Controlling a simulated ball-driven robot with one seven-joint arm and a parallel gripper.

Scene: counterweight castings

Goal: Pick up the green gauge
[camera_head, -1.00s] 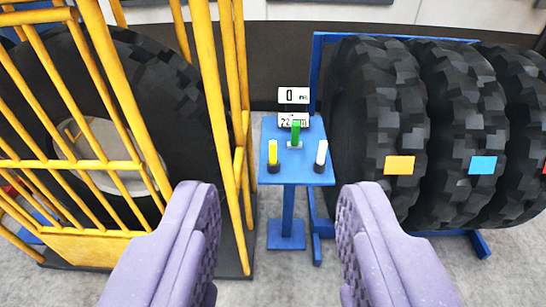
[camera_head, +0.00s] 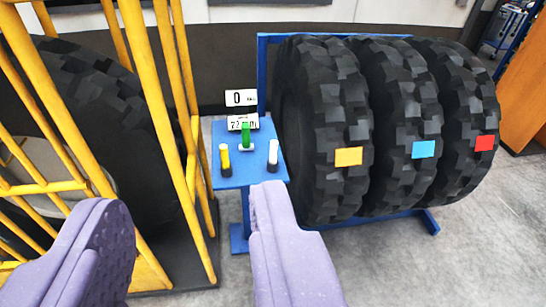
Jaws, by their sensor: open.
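The green gauge (camera_head: 246,136) stands upright on a small blue pedestal table (camera_head: 236,181), towards the back of its top. A yellow gauge (camera_head: 225,159) stands at the table's left and a white gauge (camera_head: 273,154) at its right, both with dark bases. My gripper (camera_head: 190,215) is open and empty, its two purple fingers wide apart in the foreground. The fingers are nearer the camera than the table and touch none of the gauges. The right finger overlaps the table's front right corner in the picture.
A yellow barred cage (camera_head: 160,110) with a big tyre inside stands close on the left. A blue rack (camera_head: 262,60) with several large tyres (camera_head: 325,125) stands close on the right. Number signs (camera_head: 241,98) are behind the green gauge. Grey floor is clear at lower right.

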